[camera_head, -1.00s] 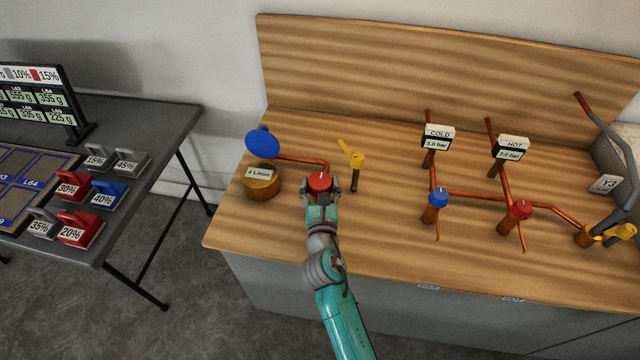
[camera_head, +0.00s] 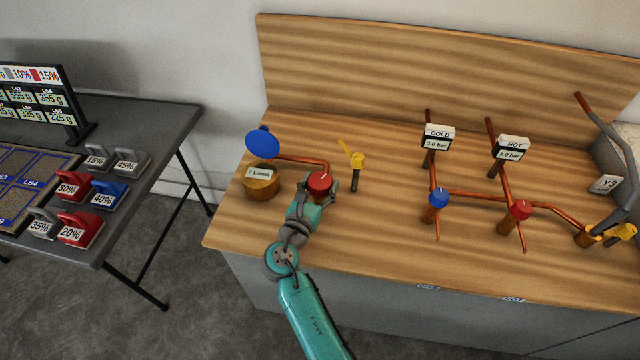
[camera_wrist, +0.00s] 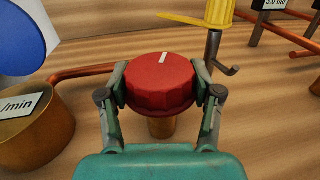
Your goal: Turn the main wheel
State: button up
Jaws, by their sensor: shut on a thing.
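The main wheel, a red ribbed knob (camera_head: 319,183) with a white mark on top, sits on a copper pipe near the left of the wooden counter. In the wrist view the red wheel (camera_wrist: 160,82) is between my two fingers, which touch its left and right sides. The wheel's white mark points up and slightly right in the wrist view. A brass drum (camera_head: 262,186) left of the wheel carries a display that appears to read 7 L/min.
A blue disc (camera_head: 262,142) stands behind the drum. A yellow-handled valve (camera_head: 356,162) stands close right of the wheel. Blue (camera_head: 438,197) and red (camera_head: 521,209) knobs are farther right. A grey table (camera_head: 150,112) with coloured weights stands at left.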

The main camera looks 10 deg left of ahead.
jog(key=m+g+h, duration=0.2)
jog(key=m+h, duration=0.1)
jog(key=h, duration=0.1)
jog(key=m+g+h, duration=0.2)
jog(key=m+h, duration=0.1)
jog(key=h, duration=0.1)
jog(key=shift+a+g+h, duration=0.1)
jog(key=shift+g+h, duration=0.3)
jog(key=shift+m+g+h, duration=1.5)
jog(key=shift+m+g, duration=0.4)
jog(key=shift+g, duration=0.3)
jog(key=shift+f+g, duration=0.1)
jog(key=shift+g, duration=0.2)
jog(key=o, duration=1.2)
jog(key=shift+c, duration=0.2)
jog(key=v, duration=1.1)
jog(key=shift+s+a+f, duration=0.15)
jog(key=shift+a+f, duration=0.05)
jog(key=shift+a, duration=0.15)
